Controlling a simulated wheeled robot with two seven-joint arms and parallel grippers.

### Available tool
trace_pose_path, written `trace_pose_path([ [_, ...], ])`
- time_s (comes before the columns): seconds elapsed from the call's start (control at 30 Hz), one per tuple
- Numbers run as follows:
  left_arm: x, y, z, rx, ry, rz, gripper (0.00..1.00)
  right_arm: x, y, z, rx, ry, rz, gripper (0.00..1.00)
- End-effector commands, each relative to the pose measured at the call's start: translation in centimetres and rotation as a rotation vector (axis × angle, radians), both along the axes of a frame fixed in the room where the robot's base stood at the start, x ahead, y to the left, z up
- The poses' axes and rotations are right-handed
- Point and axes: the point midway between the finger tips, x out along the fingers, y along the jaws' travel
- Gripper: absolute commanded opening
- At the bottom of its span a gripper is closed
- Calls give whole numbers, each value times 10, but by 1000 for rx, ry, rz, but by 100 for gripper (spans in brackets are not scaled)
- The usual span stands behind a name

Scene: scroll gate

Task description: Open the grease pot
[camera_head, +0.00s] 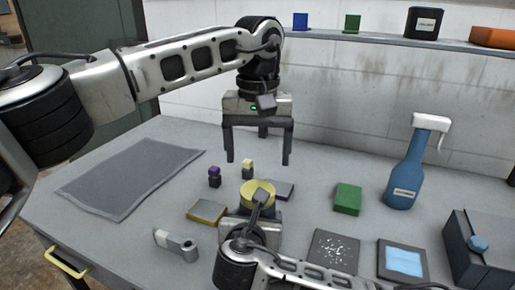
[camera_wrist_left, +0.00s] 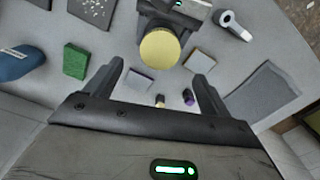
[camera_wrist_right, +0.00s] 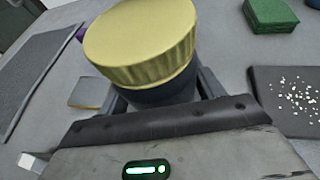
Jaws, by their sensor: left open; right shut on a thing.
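The grease pot has a ribbed yellow lid (camera_head: 249,188) on a dark body (camera_wrist_right: 165,92). The lid sits on the pot; it also shows in the left wrist view (camera_wrist_left: 160,47). My right gripper (camera_wrist_right: 163,98) is shut around the dark body, below the lid, and holds the pot upright near the middle of the table. In the head view my right wrist hides most of the body. My left gripper (camera_head: 258,152) is open and empty, fingers pointing down, behind the pot and apart from it.
Small purple (camera_head: 214,176) and cream (camera_head: 247,168) pegs stand behind the pot. Flat tiles (camera_head: 207,213) lie beside it. A green block (camera_head: 347,198), blue spray bottle (camera_head: 405,172), speckled dark tray (camera_head: 333,250) and dark box (camera_head: 485,262) are right. A grey mat (camera_head: 135,177) lies left.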

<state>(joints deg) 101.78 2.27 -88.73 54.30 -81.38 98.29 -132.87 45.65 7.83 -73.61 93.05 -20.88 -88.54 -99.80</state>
Motion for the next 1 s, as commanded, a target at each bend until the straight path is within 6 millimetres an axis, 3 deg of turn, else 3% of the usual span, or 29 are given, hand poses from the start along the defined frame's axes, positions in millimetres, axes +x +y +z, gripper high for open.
trace_pose_path([
  [0.1, 0, 0, 0, -2, 0, -165, 82, 0, 0, 0, -1, 0, 0, 3],
  [0.3, 0, 1, -4, 0, 0, -289, 82, 0, 0, 0, -1, 0, 0, 3],
  [0.8, 0, 1, -71, -1, 1, -294, 82, 0, 0, 0, 0, 0, 0, 3],
  [1.0, 0, 1, -80, 0, -1, -294, 82, 0, 0, 0, 0, 0, 0, 3],
])
